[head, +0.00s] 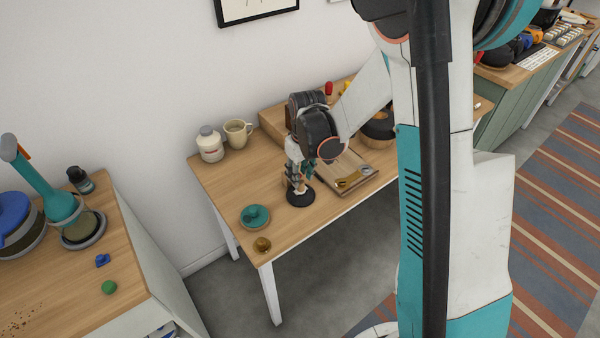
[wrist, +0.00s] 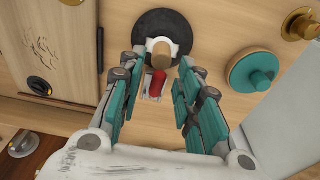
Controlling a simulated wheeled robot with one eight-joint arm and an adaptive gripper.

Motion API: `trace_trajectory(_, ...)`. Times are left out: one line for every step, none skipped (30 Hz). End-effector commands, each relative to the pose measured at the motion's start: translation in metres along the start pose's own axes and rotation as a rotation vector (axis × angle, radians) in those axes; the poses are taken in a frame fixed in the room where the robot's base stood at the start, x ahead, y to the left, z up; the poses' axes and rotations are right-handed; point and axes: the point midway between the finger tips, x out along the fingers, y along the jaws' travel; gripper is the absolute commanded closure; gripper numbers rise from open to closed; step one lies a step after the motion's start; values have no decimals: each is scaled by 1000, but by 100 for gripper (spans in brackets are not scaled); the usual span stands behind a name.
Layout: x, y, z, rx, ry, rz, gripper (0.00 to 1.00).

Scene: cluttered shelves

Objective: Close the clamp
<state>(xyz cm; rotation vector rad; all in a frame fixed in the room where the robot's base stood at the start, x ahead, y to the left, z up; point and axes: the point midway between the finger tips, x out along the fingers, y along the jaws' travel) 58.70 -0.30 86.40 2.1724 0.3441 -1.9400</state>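What looks like the clamp shows in the wrist view as a red handle (wrist: 158,84) on a small metal bracket (wrist: 147,94). The red handle is between my gripper's teal fingers, with gaps on both sides. My gripper (wrist: 162,64) is open and empty. In the head view my gripper (head: 299,176) points down over the black base (head: 300,199) on the wooden table and hides the clamp. I cannot tell the clamp's state.
A teal round object (head: 255,215) and a brass knob (head: 262,244) are near the table's front left. A wooden board (head: 355,168) with a gold piece lies right of my gripper. A white jar (head: 210,147) and a mug (head: 237,134) stand at the back left.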

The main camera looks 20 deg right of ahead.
Motion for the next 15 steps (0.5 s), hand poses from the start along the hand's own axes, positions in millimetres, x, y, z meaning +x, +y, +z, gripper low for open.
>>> trace_trajectory(-2, 0, 0, 0, 0, 0, 68)
trace_trajectory(-3, 0, 0, 0, 0, 0, 68)
trace_trajectory(-6, 0, 0, 0, 0, 0, 68)
trace_trajectory(-9, 0, 0, 0, 0, 0, 68)
trace_trajectory(-12, 0, 0, 0, 0, 0, 68)
trace_trajectory(-18, 0, 0, 0, 0, 0, 68)
trace_trajectory(-22, 0, 0, 0, 0, 0, 68)
trace_trajectory(-28, 0, 0, 0, 0, 0, 68)
trace_trajectory(-35, 0, 1, 0, 0, 0, 68)
trace_trajectory(-41, 0, 0, 0, 0, 0, 68)
trace_trajectory(-47, 0, 0, 0, 0, 0, 68)
trace_trajectory(-55, 0, 0, 0, 0, 0, 68)
trace_trajectory(-60, 0, 1, 0, 0, 0, 68)
trace_trajectory(-66, 0, 1, 0, 0, 0, 68)
trace_trajectory(-74, 0, 0, 0, 0, 0, 68)
